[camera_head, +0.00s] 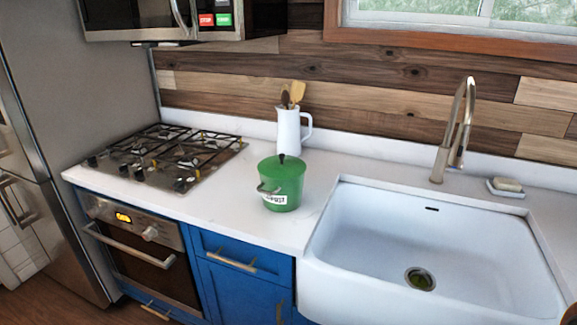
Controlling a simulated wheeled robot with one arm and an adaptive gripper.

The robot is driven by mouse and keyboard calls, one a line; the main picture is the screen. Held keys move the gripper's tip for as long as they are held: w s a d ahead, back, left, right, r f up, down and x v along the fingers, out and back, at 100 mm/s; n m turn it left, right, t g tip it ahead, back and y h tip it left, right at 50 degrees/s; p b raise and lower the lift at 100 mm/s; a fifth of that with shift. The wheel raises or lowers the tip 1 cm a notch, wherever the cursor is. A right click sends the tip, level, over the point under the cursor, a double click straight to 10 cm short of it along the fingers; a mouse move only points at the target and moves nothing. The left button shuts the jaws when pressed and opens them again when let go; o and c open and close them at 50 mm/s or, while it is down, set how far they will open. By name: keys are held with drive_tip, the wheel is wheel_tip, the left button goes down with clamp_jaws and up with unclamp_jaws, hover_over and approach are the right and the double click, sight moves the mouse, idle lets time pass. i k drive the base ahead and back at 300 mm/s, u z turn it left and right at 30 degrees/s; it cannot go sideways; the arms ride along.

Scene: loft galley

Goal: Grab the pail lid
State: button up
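A green pail (284,192) stands upright on the white counter, between the stove and the sink. Its green lid (281,164) sits on top and has a small dark knob in the middle. A white label with dark letters and a small handle show on the pail's front. My gripper is not clearly visible in this view, and nothing touches the lid.
A white pitcher (292,128) with wooden utensils stands just behind the pail. A gas cooktop (168,157) lies to the left. A white sink (400,235) with a tall faucet (456,130) is to the right. A soap dish (506,188) sits beyond it. Bare counter surrounds the pail's front and left.

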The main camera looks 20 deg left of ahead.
sight(281, 167)
drive_tip(key=z, duration=0.65)
drive_tip(key=i, duration=0.45)
drive_tip(key=u, duration=3.15)
drive_tip(key=i, duration=0.5)
drive_tip(key=z, duration=0.05)
